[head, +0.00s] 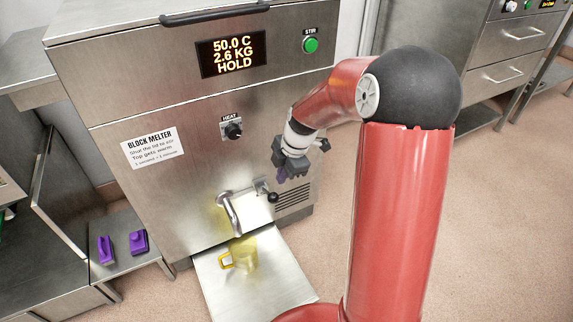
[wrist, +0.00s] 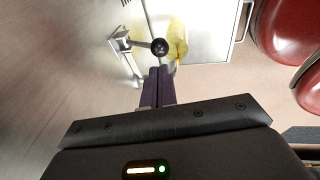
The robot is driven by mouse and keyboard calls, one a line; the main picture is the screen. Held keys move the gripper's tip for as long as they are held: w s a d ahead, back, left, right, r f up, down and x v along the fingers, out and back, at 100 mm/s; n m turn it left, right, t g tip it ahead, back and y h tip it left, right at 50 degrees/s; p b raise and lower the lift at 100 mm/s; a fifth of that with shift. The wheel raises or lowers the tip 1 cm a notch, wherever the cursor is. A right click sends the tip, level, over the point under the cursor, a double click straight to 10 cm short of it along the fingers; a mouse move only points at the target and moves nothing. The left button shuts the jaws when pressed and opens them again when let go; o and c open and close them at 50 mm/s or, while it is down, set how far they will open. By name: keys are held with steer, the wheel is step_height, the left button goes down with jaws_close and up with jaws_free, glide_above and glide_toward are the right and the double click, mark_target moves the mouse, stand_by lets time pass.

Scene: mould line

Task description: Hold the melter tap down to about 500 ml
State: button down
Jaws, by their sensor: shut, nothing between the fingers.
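The block melter (head: 180,190) is a steel cabinet whose display (head: 231,54) reads 50.0 C, 2.6 KG, HOLD. Its tap spout (head: 229,214) points down over the tray, and the tap lever ends in a black ball knob (head: 272,197). A clear yellowish jug (head: 243,256) with a yellow handle stands below the spout; its fill level cannot be read. My gripper (head: 281,177) is above the knob, its purple fingers shut and empty. In the wrist view the fingertips (wrist: 158,68) point at the knob (wrist: 159,47), with a small apparent gap. The jug (wrist: 177,40) is beyond.
The steel tray (head: 220,290) juts out under the tap. A HEAT dial (head: 233,130) and a green STIR button (head: 311,45) are on the melter front. Two purple pieces (head: 138,241) lie on a side shelf at left. Floor at right is clear.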

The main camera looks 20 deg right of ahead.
mark_target(274, 195)
steer(key=x, duration=0.6)
steer(key=shift+a+f, duration=0.1)
steer(key=shift+f, duration=0.15)
